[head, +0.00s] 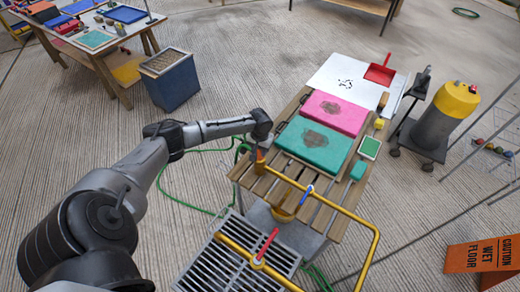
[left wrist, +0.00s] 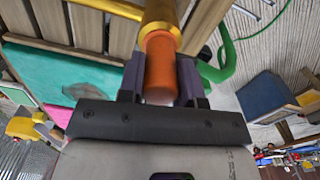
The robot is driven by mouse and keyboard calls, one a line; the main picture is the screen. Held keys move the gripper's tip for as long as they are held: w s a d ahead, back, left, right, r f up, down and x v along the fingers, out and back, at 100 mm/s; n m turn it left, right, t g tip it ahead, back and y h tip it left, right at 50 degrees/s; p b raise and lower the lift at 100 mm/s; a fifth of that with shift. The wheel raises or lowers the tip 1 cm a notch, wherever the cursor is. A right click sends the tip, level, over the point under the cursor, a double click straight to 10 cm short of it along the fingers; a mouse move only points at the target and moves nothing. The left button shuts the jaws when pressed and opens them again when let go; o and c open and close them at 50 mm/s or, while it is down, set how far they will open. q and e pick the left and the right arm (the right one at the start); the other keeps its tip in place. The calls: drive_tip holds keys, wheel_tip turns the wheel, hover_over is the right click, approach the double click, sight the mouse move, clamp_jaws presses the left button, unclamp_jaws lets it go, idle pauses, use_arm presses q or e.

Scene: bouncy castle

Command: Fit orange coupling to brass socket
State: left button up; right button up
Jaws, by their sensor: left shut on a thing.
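The orange coupling (left wrist: 160,70) sits between the two fingers of my left gripper (left wrist: 161,85), which is shut on it. The coupling points away from the wrist, and its far end meets the brass socket (left wrist: 160,12) in line with it; how deep it sits in the socket is hidden. In the head view, my left gripper (head: 261,140) hangs down at the left edge of the slatted wooden table, with the small orange coupling (head: 260,156) below it at the end of the yellow pipe (head: 310,190). My right gripper is not in view.
The slatted table (head: 262,188) holds a green mat (head: 314,145) and a pink mat (head: 335,110). Blue (head: 306,194) and red (head: 266,243) valve handles rise from the yellow pipes. A green hose (head: 190,206) lies on the floor. A metal grate (head: 235,258) is in front.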

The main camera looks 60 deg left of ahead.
use_arm(q)
drive_tip(key=o, duration=1)
drive_tip(key=shift+c, duration=0.2)
drive_tip(key=shift+r, duration=0.35)
wheel_tip(320, 180, up, 13)
drive_tip(key=shift+p, duration=0.45)
